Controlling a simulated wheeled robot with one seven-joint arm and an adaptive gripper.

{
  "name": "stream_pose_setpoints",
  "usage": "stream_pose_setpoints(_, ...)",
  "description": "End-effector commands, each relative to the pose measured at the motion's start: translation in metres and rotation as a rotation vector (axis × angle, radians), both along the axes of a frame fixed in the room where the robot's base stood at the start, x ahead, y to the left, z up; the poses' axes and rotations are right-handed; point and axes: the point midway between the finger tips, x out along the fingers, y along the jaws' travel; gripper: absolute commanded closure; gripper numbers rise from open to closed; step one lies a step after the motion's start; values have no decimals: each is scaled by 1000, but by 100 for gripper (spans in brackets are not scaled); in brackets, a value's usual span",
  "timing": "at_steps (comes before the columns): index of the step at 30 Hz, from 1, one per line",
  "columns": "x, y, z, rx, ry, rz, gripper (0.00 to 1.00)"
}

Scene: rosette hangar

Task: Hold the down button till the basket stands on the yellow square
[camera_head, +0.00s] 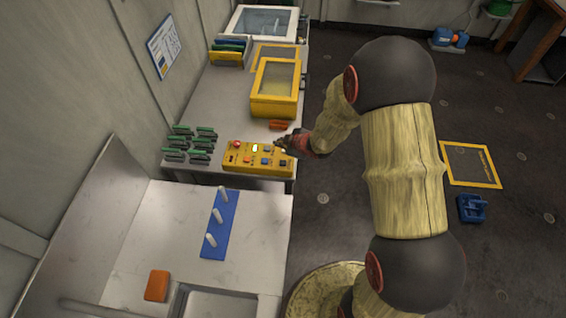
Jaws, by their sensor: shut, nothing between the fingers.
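The yellow control box (240,165) lies near the front of the grey counter. It carries several small buttons, a red knob and a lit green display. I cannot read which button is the down button. My gripper (284,146) is shut and empty, over the right end of the control box. I cannot tell whether its tip touches a button. A yellow-outlined square (496,186) is marked on the dark floor at the right. I cannot make out a basket for certain. A small blue object (472,209) sits on the floor just in front of the square, outside its outline.
A yellow case (274,108) and an orange block (278,125) sit behind the control box. Green-topped pieces (200,143) stand to its left. Nearer are a blue strip with white pegs (219,228) and an orange block (157,285). Floor around the square is mostly clear.

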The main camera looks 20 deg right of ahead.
Motion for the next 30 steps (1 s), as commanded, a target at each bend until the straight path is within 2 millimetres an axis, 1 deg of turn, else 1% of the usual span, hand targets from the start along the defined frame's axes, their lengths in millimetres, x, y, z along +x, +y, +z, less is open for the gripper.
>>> stream_pose_setpoints(5,0,0,-2,0,1,-1,100)
stream_pose_setpoints(11,0,0,-14,0,2,-1,100)
stream_pose_setpoints(17,0,0,-37,0,2,-2,100)
stream_pose_setpoints(24,0,0,-70,0,1,-1,100)
stream_pose_setpoints(27,0,0,-80,0,1,-1,100)
stream_pose_setpoints(30,0,0,-87,0,1,-1,100)
